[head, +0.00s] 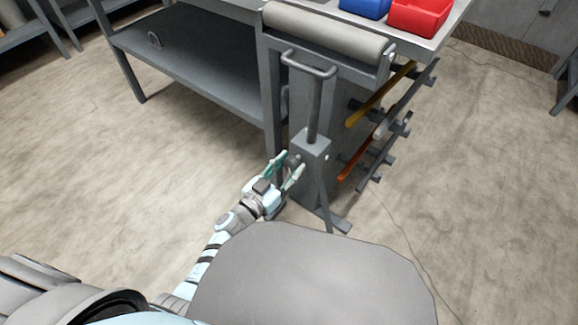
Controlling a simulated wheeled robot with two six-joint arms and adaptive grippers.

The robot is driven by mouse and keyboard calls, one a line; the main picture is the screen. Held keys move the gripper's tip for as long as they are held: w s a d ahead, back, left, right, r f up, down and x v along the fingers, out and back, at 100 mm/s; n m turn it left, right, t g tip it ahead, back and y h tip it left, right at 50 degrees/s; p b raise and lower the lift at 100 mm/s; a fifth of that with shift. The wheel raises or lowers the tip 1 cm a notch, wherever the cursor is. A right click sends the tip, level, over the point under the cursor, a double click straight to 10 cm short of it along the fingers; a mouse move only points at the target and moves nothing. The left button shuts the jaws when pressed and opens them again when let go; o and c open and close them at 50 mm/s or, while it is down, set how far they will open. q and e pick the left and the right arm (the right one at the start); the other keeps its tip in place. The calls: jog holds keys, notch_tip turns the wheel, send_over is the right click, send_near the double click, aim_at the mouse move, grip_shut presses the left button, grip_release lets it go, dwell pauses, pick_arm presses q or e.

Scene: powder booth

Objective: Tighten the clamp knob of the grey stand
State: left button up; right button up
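The grey stand (312,146) is upright right of centre in the head view, with a thin post rising out of its square sleeve. Its dark clamp knob (294,160) sits on the left side of the sleeve, small and partly hidden by the fingers. My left gripper (291,162) reaches up to it from the lower left. Its two pale green fingers are spread, one on each side of the knob. Some space seems to show between fingers and knob, but contact is hard to make out. My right gripper is out of view.
A grey workbench (190,62) with a lower shelf stands behind left. Blue (365,6) and red bins (420,14) sit above. A rack with coloured bars (380,95) is close right. The floor at left is clear.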

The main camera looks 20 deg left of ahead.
pick_arm(q)
jog(key=c, duration=0.4)
